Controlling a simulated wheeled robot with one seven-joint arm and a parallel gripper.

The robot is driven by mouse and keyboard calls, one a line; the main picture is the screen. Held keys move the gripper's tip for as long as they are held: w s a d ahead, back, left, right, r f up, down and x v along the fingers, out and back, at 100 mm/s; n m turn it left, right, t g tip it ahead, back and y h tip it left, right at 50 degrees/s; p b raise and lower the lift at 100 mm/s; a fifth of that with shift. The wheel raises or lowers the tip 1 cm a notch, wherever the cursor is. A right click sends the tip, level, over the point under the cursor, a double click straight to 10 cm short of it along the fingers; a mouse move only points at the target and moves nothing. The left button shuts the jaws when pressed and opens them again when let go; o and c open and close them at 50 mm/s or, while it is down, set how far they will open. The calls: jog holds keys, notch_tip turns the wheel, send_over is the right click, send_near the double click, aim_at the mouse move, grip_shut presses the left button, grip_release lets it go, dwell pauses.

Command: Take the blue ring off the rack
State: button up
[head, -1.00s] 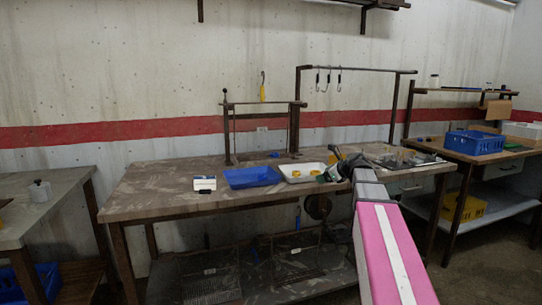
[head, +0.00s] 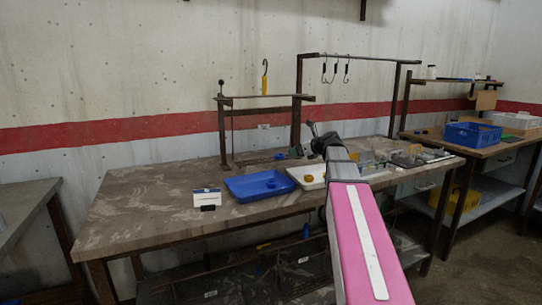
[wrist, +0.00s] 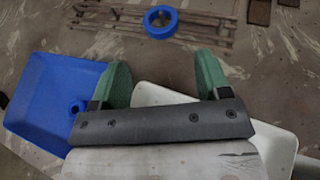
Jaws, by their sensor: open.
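A blue ring (wrist: 161,21) lies on a low brown slatted rack (wrist: 205,32) at the top of the wrist view. In the head view the ring (head: 279,156) is a small blue spot at the back of the table, by the foot of the dark frame. My gripper (wrist: 163,78) has its two green fingers spread with nothing between them. The ring is beyond the fingertips, roughly in line with the gap, and apart from them. In the head view my gripper (head: 303,142) is to the right of the ring.
A blue tray (head: 240,189) holds a small blue piece (wrist: 76,107). A white tray (head: 302,177) beside it is partly hidden by my arm. A dark upright frame (head: 224,135) stands behind, with a yellow-handled hook (head: 265,78). The table's left part is clear.

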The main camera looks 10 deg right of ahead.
aim_at(283, 155)
jog(key=x, duration=1)
jog(key=shift+w+a+f, duration=0.15)
jog(key=shift+w+a, duration=0.1)
jog(key=shift+a, duration=0.05)
jog(key=shift+c, duration=0.2)
